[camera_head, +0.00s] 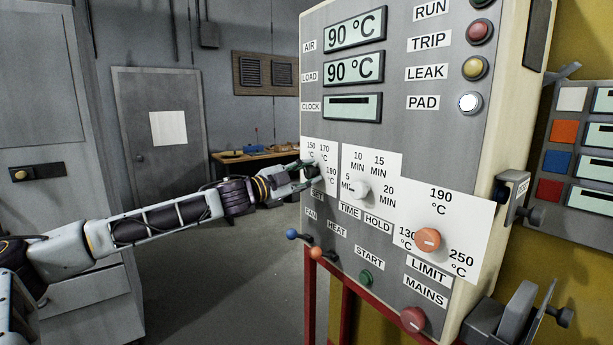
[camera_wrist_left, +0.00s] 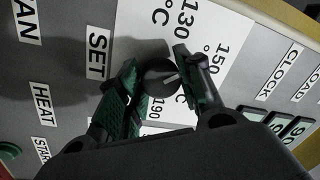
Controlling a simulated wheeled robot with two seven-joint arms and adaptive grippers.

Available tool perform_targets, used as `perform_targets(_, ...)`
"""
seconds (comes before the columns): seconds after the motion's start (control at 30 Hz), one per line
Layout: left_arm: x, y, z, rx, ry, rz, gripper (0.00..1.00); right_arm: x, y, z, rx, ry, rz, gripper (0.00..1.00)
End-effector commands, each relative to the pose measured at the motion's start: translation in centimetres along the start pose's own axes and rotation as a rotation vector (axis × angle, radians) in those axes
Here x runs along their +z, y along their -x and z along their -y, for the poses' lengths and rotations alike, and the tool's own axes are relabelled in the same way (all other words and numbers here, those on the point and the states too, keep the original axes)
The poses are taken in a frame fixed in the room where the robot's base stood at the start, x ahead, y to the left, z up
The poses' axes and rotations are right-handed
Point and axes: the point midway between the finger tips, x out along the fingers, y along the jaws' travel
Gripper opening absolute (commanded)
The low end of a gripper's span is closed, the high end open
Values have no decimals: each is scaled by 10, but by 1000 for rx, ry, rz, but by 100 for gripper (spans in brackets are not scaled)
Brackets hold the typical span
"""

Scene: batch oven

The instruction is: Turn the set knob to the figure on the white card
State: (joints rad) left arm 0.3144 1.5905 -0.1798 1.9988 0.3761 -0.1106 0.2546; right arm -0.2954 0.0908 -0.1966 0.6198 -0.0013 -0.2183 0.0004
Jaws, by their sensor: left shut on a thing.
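The set knob (camera_wrist_left: 160,77) is dark and round with a pale pointer line, beside the SET label. In the left wrist view its line points to the right, toward the finger that covers part of the scale. My left gripper (camera_wrist_left: 157,70) is shut on the knob, one green-padded finger on each side. In the head view the left gripper (camera_head: 312,172) reaches the panel's left edge and mostly hides the knob. The scale plate (camera_head: 321,150) reads 150, 170 and 190 °C there. A white sheet (camera_head: 168,128) hangs on the far door with no readable figure. My right gripper is out of view.
The time knob (camera_head: 359,189) and orange limit knob (camera_head: 428,239) sit right of the set knob. The blue fan lever (camera_head: 292,234) and orange heat lever (camera_head: 317,253) stick out below. AIR (camera_head: 355,34) and LOAD (camera_head: 353,68) displays read 90 °C. The floor left of the panel is clear.

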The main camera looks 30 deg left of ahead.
Motion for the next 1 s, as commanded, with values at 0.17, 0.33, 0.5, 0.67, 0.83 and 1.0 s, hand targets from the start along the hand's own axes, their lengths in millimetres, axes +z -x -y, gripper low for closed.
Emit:
perform_targets(0.17, 0, 0, 0, -1, -109, -11, 12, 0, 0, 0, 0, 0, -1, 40)
perform_targets(0.33, 0, 0, 0, -2, -170, -18, 12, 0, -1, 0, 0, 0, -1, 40)
perform_targets(0.5, 0, 0, -1, -2, -195, -21, 12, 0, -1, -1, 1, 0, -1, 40)
perform_targets(0.67, 1, 0, -1, -2, -197, -21, 12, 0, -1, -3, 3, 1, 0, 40)
perform_targets(0.83, 1, 0, -1, -1, -196, -21, 12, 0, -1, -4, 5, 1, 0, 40)
perform_targets(1.0, 1, 0, -1, -2, -195, -21, 55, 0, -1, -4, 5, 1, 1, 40)
